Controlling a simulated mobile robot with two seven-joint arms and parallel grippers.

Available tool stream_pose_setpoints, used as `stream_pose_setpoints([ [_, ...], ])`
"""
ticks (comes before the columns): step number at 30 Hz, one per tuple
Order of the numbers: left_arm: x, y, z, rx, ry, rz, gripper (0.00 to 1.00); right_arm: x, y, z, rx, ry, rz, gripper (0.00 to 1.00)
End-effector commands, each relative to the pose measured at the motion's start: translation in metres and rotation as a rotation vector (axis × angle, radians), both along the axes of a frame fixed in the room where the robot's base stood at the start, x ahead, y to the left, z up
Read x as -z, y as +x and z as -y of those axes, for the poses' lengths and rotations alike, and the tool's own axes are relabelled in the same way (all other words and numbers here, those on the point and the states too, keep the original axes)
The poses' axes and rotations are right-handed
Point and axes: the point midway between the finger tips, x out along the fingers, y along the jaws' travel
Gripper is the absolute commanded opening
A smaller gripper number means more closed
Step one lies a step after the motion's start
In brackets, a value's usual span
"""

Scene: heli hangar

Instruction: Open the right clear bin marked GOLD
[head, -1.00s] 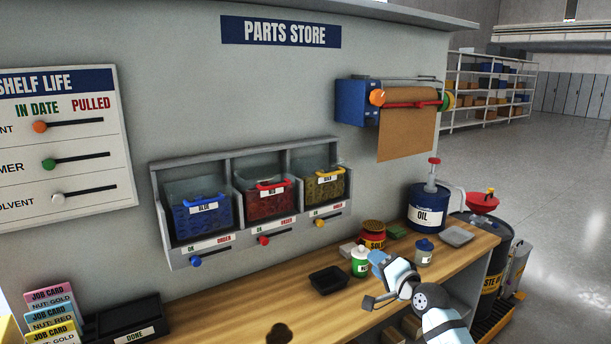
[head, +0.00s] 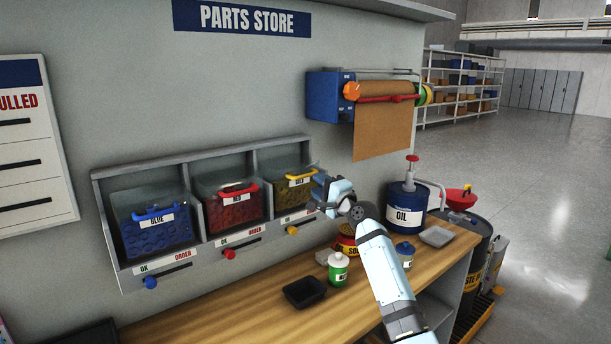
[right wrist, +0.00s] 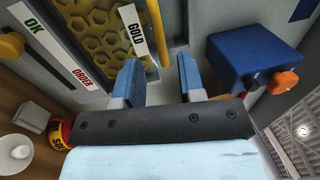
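The clear bin marked GOLD (head: 288,190) is the rightmost of three bins in the grey wall rack, with yellow nuts inside and a yellow handle (head: 300,179) at its front. In the right wrist view the bin (right wrist: 92,42), its GOLD label (right wrist: 134,31) and the upright-looking yellow handle (right wrist: 155,25) show close up. My right gripper (head: 318,190) is just right of the bin's front. In the right wrist view its blue fingers (right wrist: 160,72) are apart, with the handle lined up between them; I cannot tell whether it touches. My left gripper is out of view.
The blue bin (head: 158,235) and red bin (head: 234,210) sit to the left. A blue paper-roll holder (head: 329,97) hangs right of the rack. Below stand a black tray (head: 304,292), a green-labelled bottle (head: 338,268) and an oil drum (head: 405,210) on the wooden bench.

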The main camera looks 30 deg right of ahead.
Motion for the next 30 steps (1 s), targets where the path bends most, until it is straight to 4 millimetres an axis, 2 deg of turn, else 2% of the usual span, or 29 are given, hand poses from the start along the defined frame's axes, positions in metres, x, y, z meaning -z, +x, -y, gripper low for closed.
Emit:
stream_pose_setpoints([
  [3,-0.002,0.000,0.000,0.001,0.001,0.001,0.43,-0.006,0.024,-0.002,0.000,0.000,0.000,0.36],
  [9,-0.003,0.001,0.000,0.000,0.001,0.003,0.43,-0.010,0.052,-0.004,-0.001,0.000,-0.001,0.36],
  [15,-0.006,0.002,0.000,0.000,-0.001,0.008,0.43,-0.011,0.061,-0.005,0.001,-0.001,0.000,0.36],
  [22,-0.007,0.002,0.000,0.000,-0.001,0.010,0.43,-0.011,0.062,-0.005,0.000,-0.001,-0.001,0.36],
  [23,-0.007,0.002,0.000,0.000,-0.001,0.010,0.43,-0.011,0.062,-0.005,0.000,-0.001,-0.001,0.32],
  [27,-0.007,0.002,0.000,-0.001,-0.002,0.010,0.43,-0.011,0.062,-0.005,0.000,-0.001,-0.001,0.00],
  [30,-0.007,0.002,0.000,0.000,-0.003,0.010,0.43,-0.011,0.061,-0.005,0.000,-0.001,-0.001,0.00],
])
